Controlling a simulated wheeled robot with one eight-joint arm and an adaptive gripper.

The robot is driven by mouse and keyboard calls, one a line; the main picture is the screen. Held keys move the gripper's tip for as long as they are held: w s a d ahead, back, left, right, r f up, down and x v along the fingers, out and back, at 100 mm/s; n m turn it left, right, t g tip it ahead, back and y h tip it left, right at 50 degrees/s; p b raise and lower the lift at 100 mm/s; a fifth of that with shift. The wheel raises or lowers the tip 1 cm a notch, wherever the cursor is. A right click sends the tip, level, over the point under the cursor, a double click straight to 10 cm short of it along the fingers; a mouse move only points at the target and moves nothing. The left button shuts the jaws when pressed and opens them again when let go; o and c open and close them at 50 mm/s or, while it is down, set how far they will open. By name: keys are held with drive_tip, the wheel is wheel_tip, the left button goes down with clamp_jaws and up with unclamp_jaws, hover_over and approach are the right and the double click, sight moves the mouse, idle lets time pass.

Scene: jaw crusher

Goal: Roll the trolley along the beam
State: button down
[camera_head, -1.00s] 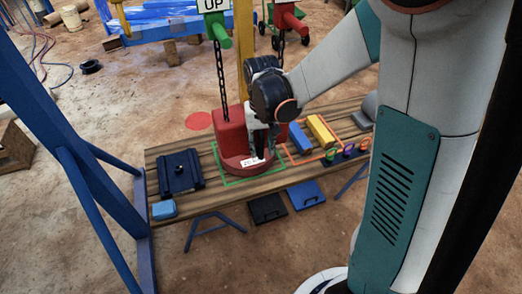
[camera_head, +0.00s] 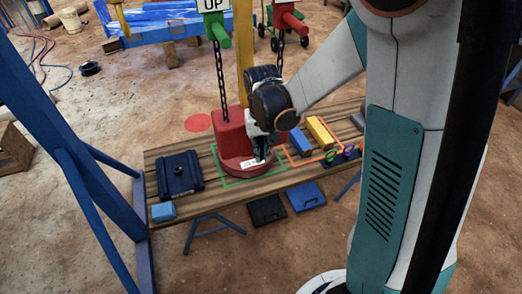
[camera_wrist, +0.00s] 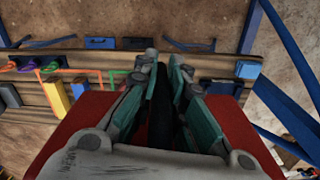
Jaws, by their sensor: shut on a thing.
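Neither the beam nor the trolley can be made out in the head view; only chains (camera_head: 220,85) come down from above, beside a green handle (camera_head: 217,30) with an UP sign and a red handle (camera_head: 290,20). A red block (camera_head: 230,130) with a round red base (camera_head: 235,167) and a white label stands on the wooden bench. My gripper (camera_head: 264,152) is low in front of the red block. In the wrist view my gripper (camera_wrist: 163,85) has its teal fingers close around a dark upright strip (camera_wrist: 160,120), which I cannot identify, above red surfaces (camera_wrist: 75,125).
The bench (camera_head: 200,212) also holds a dark blue plate (camera_head: 180,173), a light blue block (camera_head: 163,211), a blue bar (camera_head: 300,140) and a yellow bar (camera_head: 320,131). Blue frame legs (camera_head: 75,140) stand at left. Bare floor (camera_head: 240,265) lies in front.

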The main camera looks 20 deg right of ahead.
drive_tip(key=d+b, duration=0.2)
drive_tip(key=d, duration=3.4)
drive_tip(key=c, duration=1.6)
unclamp_jaws()
